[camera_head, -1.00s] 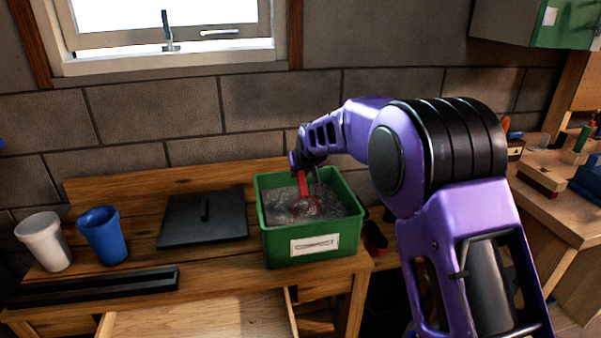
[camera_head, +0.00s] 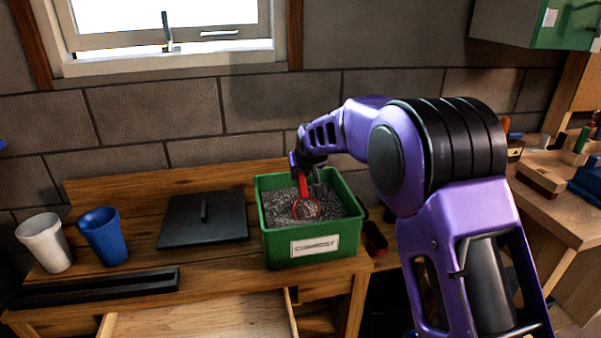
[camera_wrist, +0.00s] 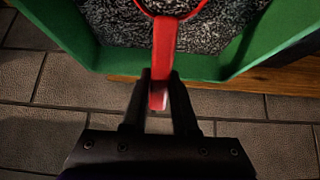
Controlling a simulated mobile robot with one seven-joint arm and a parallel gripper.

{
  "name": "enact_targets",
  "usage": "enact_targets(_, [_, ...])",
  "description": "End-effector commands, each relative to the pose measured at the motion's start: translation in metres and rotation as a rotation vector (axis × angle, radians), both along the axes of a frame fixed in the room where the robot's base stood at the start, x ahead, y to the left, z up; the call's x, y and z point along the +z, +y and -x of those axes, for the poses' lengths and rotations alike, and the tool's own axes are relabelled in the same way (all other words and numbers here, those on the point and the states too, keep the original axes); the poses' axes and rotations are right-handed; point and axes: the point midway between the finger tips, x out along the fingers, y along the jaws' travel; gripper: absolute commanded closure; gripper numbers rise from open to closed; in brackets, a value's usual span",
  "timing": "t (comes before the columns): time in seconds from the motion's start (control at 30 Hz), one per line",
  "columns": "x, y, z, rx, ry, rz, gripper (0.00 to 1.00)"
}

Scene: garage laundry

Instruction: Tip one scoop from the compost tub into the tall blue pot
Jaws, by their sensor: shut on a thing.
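The green compost tub (camera_head: 278,247) stands on the wooden bench, filled with grey speckled compost (camera_head: 338,205). My gripper (camera_head: 303,172) is above the back of the tub. In the wrist view my gripper (camera_wrist: 160,82) is shut on the handle of a red scoop (camera_wrist: 163,50). The scoop (camera_head: 302,187) hangs down, its round bowl at the compost surface inside the tub. Whether the bowl touches or holds compost is hard to tell. The tall blue pot (camera_head: 104,238) stands upright at the left of the bench and looks empty from here.
A white pot (camera_head: 43,243) stands left of the blue pot. A flat black lid (camera_head: 203,220) with a handle lies between the blue pot and the tub. A long black tray (camera_head: 95,286) lies along the front edge, above an open drawer (camera_head: 200,318).

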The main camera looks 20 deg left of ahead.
Motion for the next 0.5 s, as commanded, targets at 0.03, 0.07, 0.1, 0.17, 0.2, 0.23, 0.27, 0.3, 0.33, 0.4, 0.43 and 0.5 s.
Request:
enact_targets(0.03, [0.012, 0.0, -0.001, 0.0, -0.005, -0.003, 1.0])
enact_targets(0.07, [0.016, 0.001, -0.001, 0.0, -0.006, -0.004, 1.0])
enact_targets(0.1, [0.02, 0.001, -0.001, 0.0, -0.007, -0.004, 1.0])
enact_targets(0.17, [0.027, 0.001, -0.001, 0.0, -0.009, -0.005, 1.0])
enact_targets(0.2, [0.032, 0.001, -0.001, 0.0, -0.009, -0.006, 1.0])
enact_targets(0.23, [0.035, 0.001, -0.002, 0.0, -0.009, -0.006, 1.0])
enact_targets(0.27, [0.038, 0.001, -0.002, 0.0, -0.01, -0.006, 1.0])
enact_targets(0.3, [0.042, 0.001, -0.002, 0.0, -0.01, -0.006, 1.0])
enact_targets(0.33, [0.045, 0.001, -0.002, 0.0, -0.01, -0.006, 1.0])
enact_targets(0.4, [0.053, 0.001, -0.002, 0.0, -0.01, -0.006, 1.0])
enact_targets(0.43, [0.056, 0.001, -0.002, 0.0, -0.011, -0.007, 1.0])
enact_targets(0.5, [0.063, 0.001, -0.002, 0.0, -0.012, -0.007, 1.0])
